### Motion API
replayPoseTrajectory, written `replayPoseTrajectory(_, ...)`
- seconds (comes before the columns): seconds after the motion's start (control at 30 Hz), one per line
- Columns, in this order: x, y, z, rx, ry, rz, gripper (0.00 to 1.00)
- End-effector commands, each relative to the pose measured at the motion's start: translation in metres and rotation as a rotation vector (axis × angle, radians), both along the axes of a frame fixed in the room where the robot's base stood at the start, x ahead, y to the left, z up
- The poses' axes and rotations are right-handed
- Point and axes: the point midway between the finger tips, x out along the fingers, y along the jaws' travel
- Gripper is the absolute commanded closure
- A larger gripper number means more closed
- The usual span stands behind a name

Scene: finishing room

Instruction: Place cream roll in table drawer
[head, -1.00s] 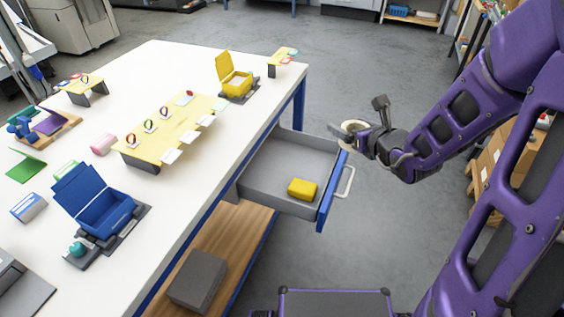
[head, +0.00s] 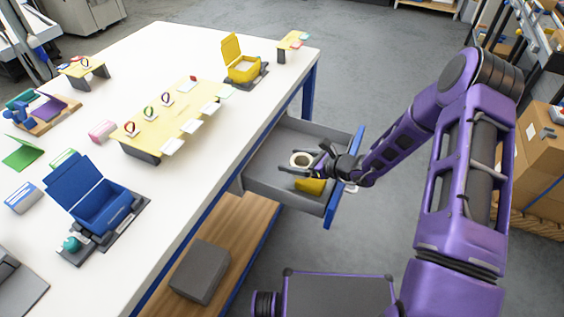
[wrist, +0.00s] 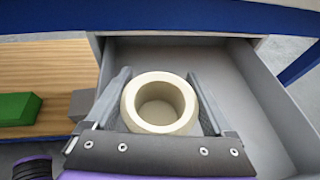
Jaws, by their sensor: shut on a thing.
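The cream roll (head: 301,160) is a thick pale ring held between the fingers of my gripper (head: 303,164). In the wrist view the roll (wrist: 160,103) sits with its hole facing the camera, and the two grey fingers press on its sides. The table drawer (head: 276,183) is pulled open from the white table, with a grey inside and a blue front. My gripper and the roll are over the drawer's inside. I cannot tell how high the roll is above the drawer floor (wrist: 190,60).
A yellow block (head: 310,186) lies in the drawer near its front, partly hidden by my gripper. A wooden shelf (head: 228,236) with a grey block (head: 200,272) is below. The white table (head: 190,150) carries a blue box (head: 95,200) and a yellow box (head: 243,70).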

Motion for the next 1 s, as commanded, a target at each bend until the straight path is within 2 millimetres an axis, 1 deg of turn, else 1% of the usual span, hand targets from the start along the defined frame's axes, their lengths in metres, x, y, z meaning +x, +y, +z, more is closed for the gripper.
replayPoseTrajectory(0.07,0.005,0.013,-0.008,0.002,-0.001,0.006,0.69)
replayPoseTrajectory(0.3,0.032,0.061,-0.037,0.002,0.000,0.005,0.69)
replayPoseTrajectory(0.4,0.042,0.077,-0.046,0.002,-0.001,0.003,0.69)
replayPoseTrajectory(0.5,0.048,0.086,-0.052,0.001,0.001,0.001,0.69)
replayPoseTrajectory(0.67,0.053,0.096,-0.058,0.001,0.000,0.002,0.69)
replayPoseTrajectory(0.77,0.060,0.109,-0.065,0.001,0.001,0.003,0.69)
replayPoseTrajectory(0.8,0.062,0.111,-0.070,0.001,0.001,0.001,0.69)
replayPoseTrajectory(0.9,0.065,0.117,-0.077,0.000,0.003,0.001,0.69)
replayPoseTrajectory(1.0,0.066,0.118,-0.078,0.000,0.002,0.000,0.69)
